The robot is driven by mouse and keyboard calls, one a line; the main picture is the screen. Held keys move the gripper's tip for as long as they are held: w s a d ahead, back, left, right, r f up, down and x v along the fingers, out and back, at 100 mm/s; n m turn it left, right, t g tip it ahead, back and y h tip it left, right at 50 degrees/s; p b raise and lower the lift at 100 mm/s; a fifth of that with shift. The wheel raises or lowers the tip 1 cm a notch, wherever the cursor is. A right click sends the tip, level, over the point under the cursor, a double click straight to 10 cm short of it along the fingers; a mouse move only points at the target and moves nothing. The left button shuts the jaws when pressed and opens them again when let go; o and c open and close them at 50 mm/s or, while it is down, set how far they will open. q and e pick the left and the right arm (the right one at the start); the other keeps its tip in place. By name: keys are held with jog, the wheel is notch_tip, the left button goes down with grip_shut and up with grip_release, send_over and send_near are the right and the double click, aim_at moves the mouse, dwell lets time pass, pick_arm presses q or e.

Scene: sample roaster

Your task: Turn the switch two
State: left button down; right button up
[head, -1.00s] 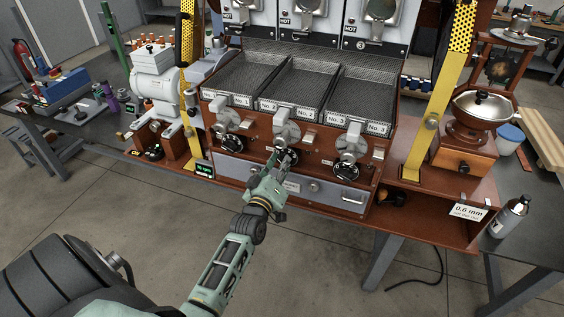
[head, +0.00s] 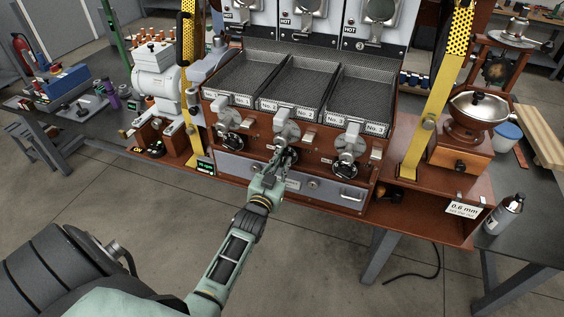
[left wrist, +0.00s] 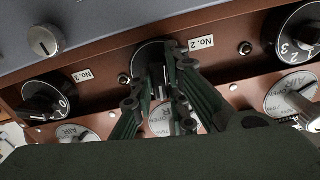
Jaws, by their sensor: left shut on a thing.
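Switch two is the middle black round dial (head: 292,151) on the brown front panel, below the tray labelled No. 2. My left gripper (head: 282,160) reaches it from the front and is shut on its knob. In the left wrist view the gripper's fingers (left wrist: 160,78) close over the middle dial (left wrist: 150,53), beside the No. 2 label. The fingers hide much of the dial, so its setting cannot be read. My right gripper is not in view.
Similar dials stand on either side, one on the left (head: 231,145) and one by No. 3 (head: 346,169). Round air levers (head: 287,133) sit just above the dials. A grey drawer (head: 345,195) lies below. The floor in front is clear.

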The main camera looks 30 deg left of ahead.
pick_arm(q)
jog(key=shift+m, duration=1.2)
jog(key=c, duration=1.7)
grip_release()
jog(key=v, duration=1.2)
jog(key=shift+r, duration=0.1)
